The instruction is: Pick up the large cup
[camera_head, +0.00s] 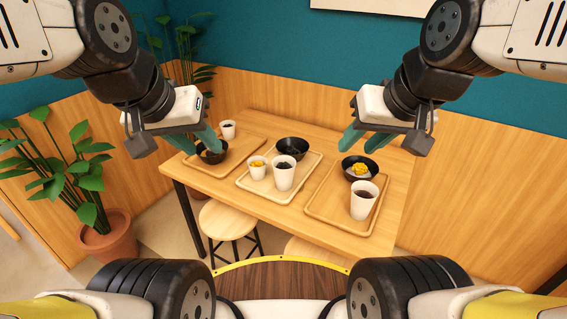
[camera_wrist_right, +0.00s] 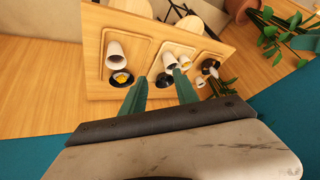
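A large white cup (camera_head: 363,203) with dark contents stands upright at the front of the right tray (camera_head: 325,203); the right wrist view shows it too (camera_wrist_right: 115,49). A similar white cup (camera_head: 283,177) with dark contents stands on the middle tray (camera_head: 301,187), beside a smaller white cup (camera_head: 257,171) with yellow contents. Another white cup (camera_head: 228,131) stands at the back of the left tray (camera_head: 243,152). My left gripper (camera_head: 203,149) is open above the left tray, its tips overlapping a black bowl in view. My right gripper (camera_head: 357,149) is open and empty, above the table's back right.
Black bowls sit on the left (camera_head: 212,156), middle (camera_head: 292,149) and right (camera_head: 349,174) trays; the right one holds yellow food. The wooden table (camera_head: 390,216) has a narrow bare strip at right. A stool (camera_head: 226,220) and potted plant (camera_head: 108,238) stand nearby.

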